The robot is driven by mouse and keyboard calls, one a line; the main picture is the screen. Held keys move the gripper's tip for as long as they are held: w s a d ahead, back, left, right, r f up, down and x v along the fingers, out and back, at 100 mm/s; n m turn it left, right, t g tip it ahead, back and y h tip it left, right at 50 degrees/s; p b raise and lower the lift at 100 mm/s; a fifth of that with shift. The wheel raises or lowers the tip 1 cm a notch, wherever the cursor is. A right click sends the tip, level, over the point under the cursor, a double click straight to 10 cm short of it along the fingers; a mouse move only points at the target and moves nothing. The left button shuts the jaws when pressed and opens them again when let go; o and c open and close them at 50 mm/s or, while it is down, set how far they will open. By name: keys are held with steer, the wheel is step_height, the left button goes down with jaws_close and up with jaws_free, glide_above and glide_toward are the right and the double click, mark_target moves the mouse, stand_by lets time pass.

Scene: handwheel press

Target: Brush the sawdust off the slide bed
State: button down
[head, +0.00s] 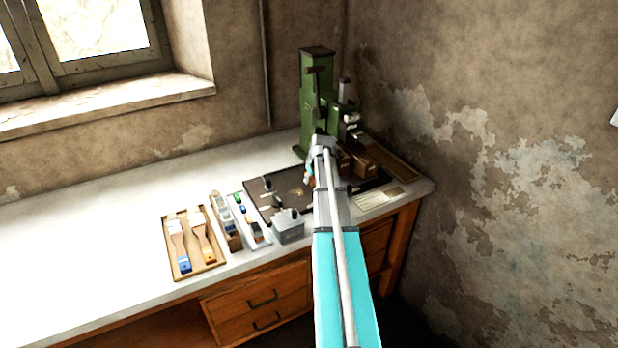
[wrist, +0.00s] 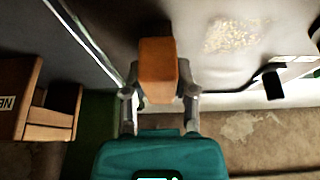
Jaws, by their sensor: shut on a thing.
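In the wrist view my gripper (wrist: 160,97) is shut on an orange-brown wooden block-like piece (wrist: 158,70). Its far end is hidden, so I cannot tell whether it is a brush handle. A patch of pale sawdust (wrist: 232,36) lies on a smooth grey surface to the right of the held piece, apart from it. In the head view the green press (head: 313,100) stands at the back corner of the bench, and my arm hides my gripper and part of the press's base.
Brown boxes (wrist: 18,95) sit at the left of the wrist view. A black knob-like part (wrist: 272,84) is at the right. In the head view, a dark mat (head: 262,188) with small items and a grey bin (head: 288,229) lie left of my arm. The bench's left is clear.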

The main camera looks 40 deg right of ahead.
steer(key=shift+s+a, duration=0.15)
steer(key=shift+s, duration=0.5)
steer(key=shift+s+a, duration=0.15)
steer(key=shift+s, duration=0.45)
steer(key=shift+r, duration=0.1)
steer(key=shift+r+p, duration=2.95)
steer(key=shift+p, duration=0.15)
steer(key=shift+r, duration=0.1)
steer(key=shift+r+p, duration=1.45)
steer(key=shift+p, duration=0.1)
